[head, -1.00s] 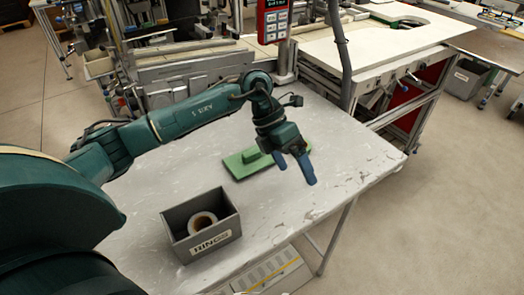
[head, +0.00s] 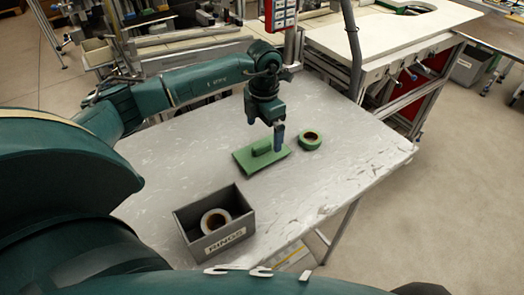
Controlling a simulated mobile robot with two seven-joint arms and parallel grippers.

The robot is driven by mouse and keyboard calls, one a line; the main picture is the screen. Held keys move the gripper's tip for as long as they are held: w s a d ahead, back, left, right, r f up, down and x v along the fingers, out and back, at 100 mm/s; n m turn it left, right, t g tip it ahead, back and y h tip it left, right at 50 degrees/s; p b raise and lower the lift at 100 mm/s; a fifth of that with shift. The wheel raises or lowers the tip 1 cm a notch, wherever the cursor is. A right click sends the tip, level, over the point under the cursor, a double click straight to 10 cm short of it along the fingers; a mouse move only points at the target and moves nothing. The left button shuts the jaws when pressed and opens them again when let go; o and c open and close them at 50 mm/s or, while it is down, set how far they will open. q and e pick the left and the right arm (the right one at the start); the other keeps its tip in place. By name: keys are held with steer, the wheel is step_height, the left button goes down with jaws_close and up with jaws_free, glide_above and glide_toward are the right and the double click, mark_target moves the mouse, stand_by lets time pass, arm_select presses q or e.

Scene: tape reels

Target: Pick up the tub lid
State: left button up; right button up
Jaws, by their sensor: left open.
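The tub lid (head: 256,163) is a flat green plate with a raised block handle on top. It lies on the grey worktable in the head view. My left gripper (head: 279,146) points down with blue fingers at the right end of the lid's handle. The fingers are seen nearly edge-on and overlap the lid in the picture; the jaws are open and hold nothing. I cannot tell whether they touch the lid. My right gripper is not in view.
A green tape reel (head: 310,140) lies just right of the lid. A grey box (head: 190,235) labelled "RINGS" holds a white reel (head: 215,221) near the table's front. The worktable (head: 345,175) is clear to the right. Machinery and a white bench (head: 385,38) stand behind.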

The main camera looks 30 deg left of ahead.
mark_target(266, 142)
arm_select(q)
steer(key=f, duration=0.3)
steer(key=f+p, duration=0.1)
steer(key=shift+s+d+f, duration=0.1)
steer(key=shift+d+f, duration=0.05)
steer(key=shift+d, duration=0.15)
steer(key=shift+f, duration=0.55)
steer(key=shift+c, duration=0.6)
steer(key=c, duration=0.8)
